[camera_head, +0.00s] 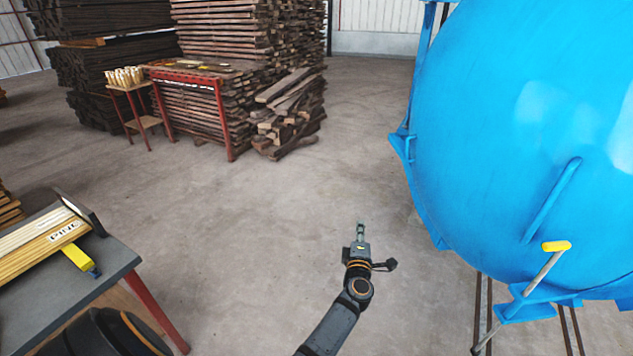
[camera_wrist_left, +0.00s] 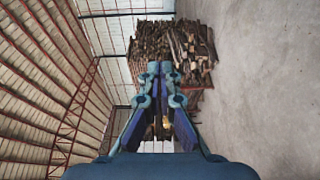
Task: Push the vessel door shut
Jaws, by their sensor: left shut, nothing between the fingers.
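The vessel door (camera_head: 520,130) is a large domed blue disc on the right of the head view. A blue bar handle (camera_head: 551,202) is fixed to its face, and a lever with a yellow grip (camera_head: 556,246) stands near its lower edge. My left gripper (camera_head: 360,226) is shut and empty, over the open floor to the left of the door and apart from it. Its fingers also show in the left wrist view (camera_wrist_left: 160,68), pointing at the far lumber stacks, with no part of the door in that view. My right gripper is not in view.
A dark table (camera_head: 120,255) with planks and a yellow tool stands at the lower left. Lumber stacks (camera_head: 240,40) and a red-framed table (camera_head: 219,95) are at the back. Rails (camera_head: 478,310) run on the floor below the door. The middle floor is clear.

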